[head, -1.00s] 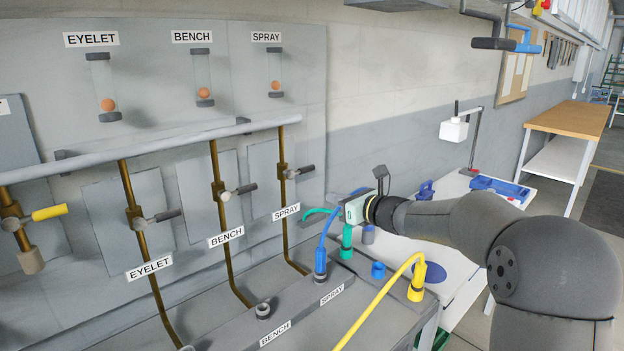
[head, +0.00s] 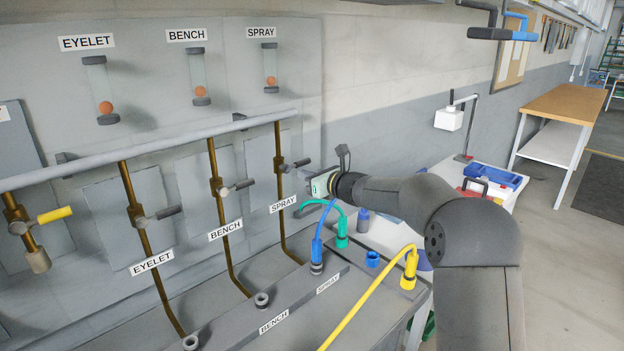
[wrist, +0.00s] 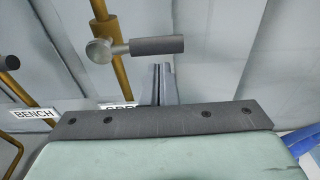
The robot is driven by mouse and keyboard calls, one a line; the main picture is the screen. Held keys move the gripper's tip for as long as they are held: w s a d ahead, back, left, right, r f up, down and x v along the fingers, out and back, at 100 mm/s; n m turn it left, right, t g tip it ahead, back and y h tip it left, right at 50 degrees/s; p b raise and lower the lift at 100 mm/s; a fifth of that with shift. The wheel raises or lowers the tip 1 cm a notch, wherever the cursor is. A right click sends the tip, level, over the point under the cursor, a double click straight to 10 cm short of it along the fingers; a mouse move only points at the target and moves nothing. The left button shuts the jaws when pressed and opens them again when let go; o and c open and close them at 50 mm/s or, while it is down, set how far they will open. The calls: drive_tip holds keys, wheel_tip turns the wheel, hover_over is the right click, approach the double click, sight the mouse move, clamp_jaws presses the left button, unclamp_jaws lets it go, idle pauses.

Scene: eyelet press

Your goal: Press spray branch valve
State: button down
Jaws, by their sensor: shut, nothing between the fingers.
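The spray branch valve (head: 283,168) sits on the right brass pipe, below the SPRAY gauge. Its dark lever handle (head: 301,162) points right, roughly level. In the wrist view the handle (wrist: 158,46) stretches right from the round valve hub (wrist: 99,51). My gripper (head: 284,178) reaches in from the right, with its fingers just below the handle in the picture. In the wrist view the fingertips (wrist: 161,71) are together, with nothing held, just under the handle. I cannot tell whether they touch it. The SPRAY label (head: 283,203) is below and partly hidden in the wrist view.
The bench valve (head: 219,189) and eyelet valve (head: 138,216) stand to the left, with a yellow-handled valve (head: 52,215) farther left. Green (head: 341,228), blue (head: 317,250) and yellow (head: 409,268) hoses rise from the bench below. A long grey pipe (head: 150,148) runs above the valves.

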drive_tip(key=shift+r, duration=0.55)
drive_tip(key=shift+b, duration=0.3)
